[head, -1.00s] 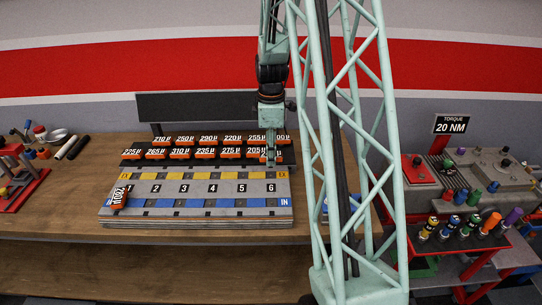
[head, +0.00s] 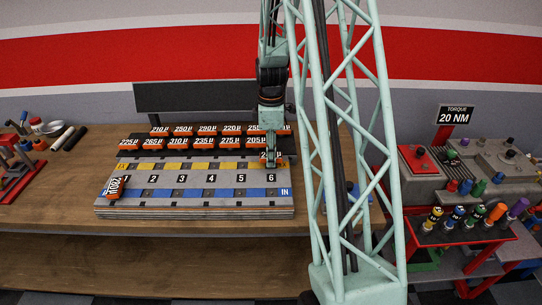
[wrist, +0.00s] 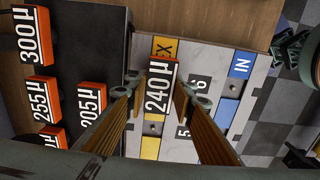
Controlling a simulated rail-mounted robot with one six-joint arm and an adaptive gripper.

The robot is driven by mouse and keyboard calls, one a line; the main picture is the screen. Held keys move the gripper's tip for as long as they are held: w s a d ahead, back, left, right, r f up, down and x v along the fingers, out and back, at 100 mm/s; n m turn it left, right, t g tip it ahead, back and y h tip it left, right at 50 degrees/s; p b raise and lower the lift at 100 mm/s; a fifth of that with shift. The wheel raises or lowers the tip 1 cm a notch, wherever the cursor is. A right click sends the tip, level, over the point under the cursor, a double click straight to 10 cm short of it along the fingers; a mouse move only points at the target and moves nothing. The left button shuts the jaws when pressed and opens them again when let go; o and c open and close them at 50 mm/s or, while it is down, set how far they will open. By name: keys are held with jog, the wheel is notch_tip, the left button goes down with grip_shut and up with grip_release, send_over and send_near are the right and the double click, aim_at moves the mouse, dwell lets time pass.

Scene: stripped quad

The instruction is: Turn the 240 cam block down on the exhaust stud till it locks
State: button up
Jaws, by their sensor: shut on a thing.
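The 240 block (wrist: 160,88), orange with a black top and white figures, sits between the fingers of my gripper (wrist: 158,97). In the head view my gripper (head: 271,158) points down over the far right end of the numbered board (head: 168,181), near position 6. In the wrist view the block is above the board beside the yellow EX strip (wrist: 162,50). Dark round holes or studs show along the strip. Whether the block touches the board, and any stud beneath it, is hidden.
Orange blocks stand in the rack (head: 127,165) behind the board; a 280 block (head: 115,187) lies at its left end. The blue IN strip (head: 230,193) runs along the near side. A red bench with coloured tools (head: 470,235) and a 20 NM sign (head: 455,116) stand right.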

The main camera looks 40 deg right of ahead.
jog(key=shift+f+b, duration=0.35)
jog(key=shift+f, duration=0.3)
jog(key=shift+m+b, duration=0.65)
jog(key=shift+m, duration=2.65)
jog(key=shift+m+b, duration=0.4)
jog(key=shift+m, duration=2)
jog(key=shift+m+b, duration=0.3)
jog(key=shift+m, duration=1.9)
jog(key=o, duration=1)
jog(key=shift+c, duration=0.2)
jog(key=shift+r, duration=0.15)
notch_tip(320, 180, up, 12)
